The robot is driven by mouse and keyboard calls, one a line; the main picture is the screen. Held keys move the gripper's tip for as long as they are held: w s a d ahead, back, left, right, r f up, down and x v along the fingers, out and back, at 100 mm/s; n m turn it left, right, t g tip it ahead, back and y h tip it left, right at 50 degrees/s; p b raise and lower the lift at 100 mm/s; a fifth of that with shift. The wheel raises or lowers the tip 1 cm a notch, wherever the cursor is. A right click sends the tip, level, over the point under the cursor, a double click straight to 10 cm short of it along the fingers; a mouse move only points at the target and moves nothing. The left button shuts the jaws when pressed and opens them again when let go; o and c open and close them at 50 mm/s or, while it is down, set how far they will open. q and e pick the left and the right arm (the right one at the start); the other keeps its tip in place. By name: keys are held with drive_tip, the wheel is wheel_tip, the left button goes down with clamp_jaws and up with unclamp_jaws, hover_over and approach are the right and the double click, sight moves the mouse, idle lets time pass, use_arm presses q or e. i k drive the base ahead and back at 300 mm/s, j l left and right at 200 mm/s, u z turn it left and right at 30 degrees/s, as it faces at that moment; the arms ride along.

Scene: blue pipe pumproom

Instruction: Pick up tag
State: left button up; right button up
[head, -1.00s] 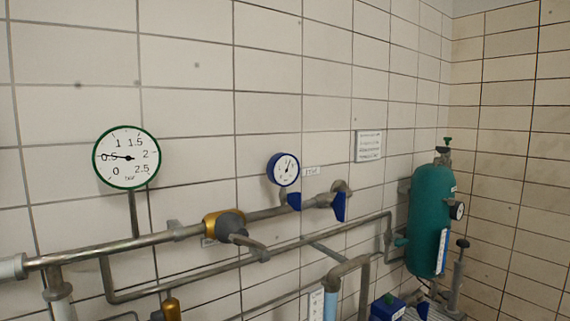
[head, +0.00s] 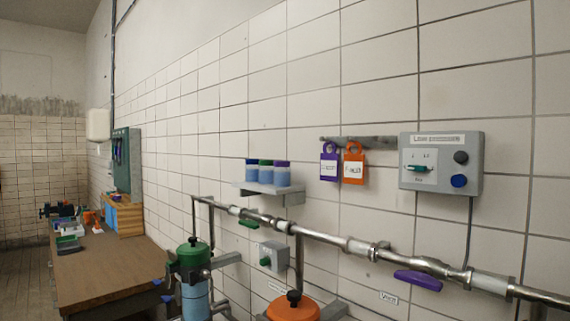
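Two tags hang side by side from a grey rail (head: 358,139) on the tiled wall in the head view. The purple tag (head: 329,166) is on the left and the orange tag (head: 353,167) is on the right. Each has a loop at its top and a white label whose writing is too small to read surely. Neither of my grippers shows in the head view.
A grey control box (head: 441,163) is right of the tags. A shelf (head: 268,188) with several jars is left of them. A pipe with a purple handle (head: 418,280) runs below. A wooden workbench (head: 110,268) stands at left.

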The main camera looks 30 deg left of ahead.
sight(329, 162)
drive_tip(key=u, duration=0.75)
